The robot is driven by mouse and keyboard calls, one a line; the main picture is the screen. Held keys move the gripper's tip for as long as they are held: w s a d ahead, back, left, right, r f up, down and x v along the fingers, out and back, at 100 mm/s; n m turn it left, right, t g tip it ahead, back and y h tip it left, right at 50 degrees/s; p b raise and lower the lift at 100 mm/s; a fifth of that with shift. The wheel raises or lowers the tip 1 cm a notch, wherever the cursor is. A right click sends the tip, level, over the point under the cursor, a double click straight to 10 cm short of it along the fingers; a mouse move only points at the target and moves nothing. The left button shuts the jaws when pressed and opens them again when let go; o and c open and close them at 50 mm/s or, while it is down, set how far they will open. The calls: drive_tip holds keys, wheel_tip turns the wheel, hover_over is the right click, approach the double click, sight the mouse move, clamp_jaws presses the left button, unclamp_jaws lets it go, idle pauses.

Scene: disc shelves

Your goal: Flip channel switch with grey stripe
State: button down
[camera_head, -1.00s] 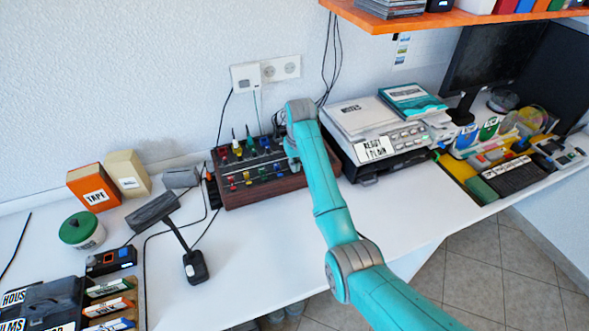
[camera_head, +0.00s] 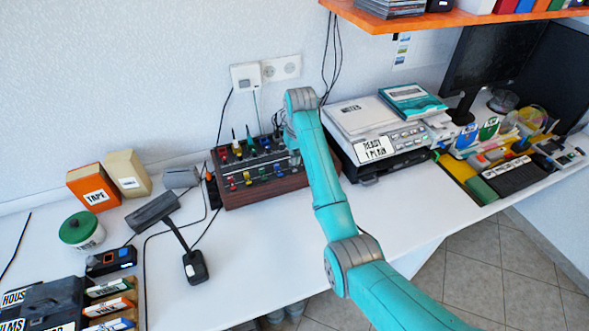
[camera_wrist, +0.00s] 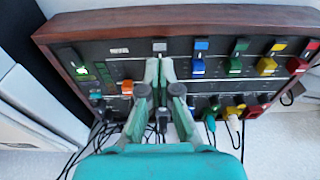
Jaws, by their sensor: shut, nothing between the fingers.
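The wood-framed channel mixer (camera_head: 262,190) stands on the white desk against the wall. In the wrist view its dark panel (camera_wrist: 130,70) has coloured stripes above a row of switches. The grey stripe (camera_wrist: 159,46) is just beyond my fingertips. My gripper (camera_wrist: 160,66) is shut, with nothing between its fingers, at the grey-stripe channel. The fingers cover the switch there, so its position and any contact are hidden. The neighbouring blue switch (camera_wrist: 198,67) is to the right of the fingers. In the head view my arm hides most of the gripper.
Green (camera_wrist: 233,66) and yellow (camera_wrist: 266,66) switches stand farther right on the panel. Cables and plugs are along its near side.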

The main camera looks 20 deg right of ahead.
sight(295, 171)
drive_tip(key=shift+r, duration=1.7)
